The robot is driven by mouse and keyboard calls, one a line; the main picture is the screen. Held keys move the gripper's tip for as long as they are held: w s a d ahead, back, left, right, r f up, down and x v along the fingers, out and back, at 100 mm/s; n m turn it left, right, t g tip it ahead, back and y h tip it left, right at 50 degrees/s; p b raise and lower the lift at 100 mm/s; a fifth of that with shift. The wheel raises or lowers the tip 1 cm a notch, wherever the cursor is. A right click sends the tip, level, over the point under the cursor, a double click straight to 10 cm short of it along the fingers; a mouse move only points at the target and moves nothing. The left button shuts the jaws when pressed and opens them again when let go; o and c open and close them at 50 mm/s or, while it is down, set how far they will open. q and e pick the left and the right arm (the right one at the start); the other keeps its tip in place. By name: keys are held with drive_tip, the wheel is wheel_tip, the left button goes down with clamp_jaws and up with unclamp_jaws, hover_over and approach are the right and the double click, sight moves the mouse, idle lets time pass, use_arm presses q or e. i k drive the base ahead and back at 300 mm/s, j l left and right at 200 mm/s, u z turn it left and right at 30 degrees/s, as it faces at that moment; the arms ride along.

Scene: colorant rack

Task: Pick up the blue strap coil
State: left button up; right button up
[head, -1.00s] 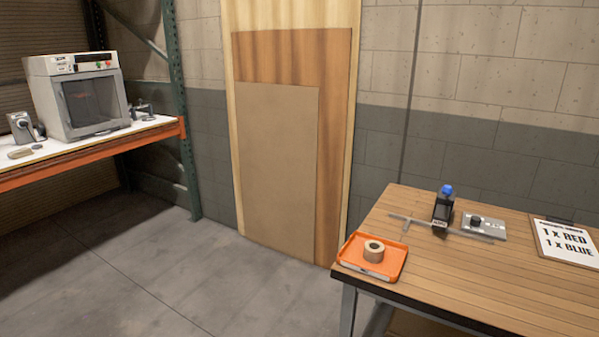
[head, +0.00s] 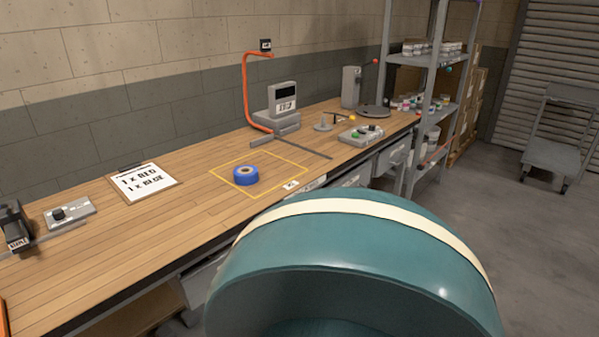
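The blue strap coil (head: 246,179) lies flat on the wooden workbench (head: 150,235) in the head view, a little left of centre. It is a thick blue ring with a pale centre. It sits inside a yellow outlined square (head: 294,168), towards its left and front side, and nothing touches it. Neither of my grippers shows in the view.
A clipboard (head: 143,181) reading "1 x RED, 1 x BLUE" lies left of the coil. A grey scale-like device (head: 283,104) and an orange bent post (head: 245,90) stand behind. A large teal rounded form hides some of the front edge; I cannot tell what it is.

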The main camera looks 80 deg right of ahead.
sight(243, 175)
drive_tip(key=l+z, duration=0.15)
drive_tip(key=z, duration=2)
drive_tip(key=i+l+z, duration=0.1)
drive_tip(key=i+l, duration=0.15)
drive_tip(key=i, duration=0.15)
drive_tip(key=i+l, duration=0.25)
drive_tip(key=i, duration=0.15)
drive_tip(key=i+l+z, duration=0.15)
drive_tip(key=i, duration=0.3)
drive_tip(key=i+l, duration=0.25)
drive_tip(key=i, duration=0.15)
drive_tip(key=z, duration=0.05)
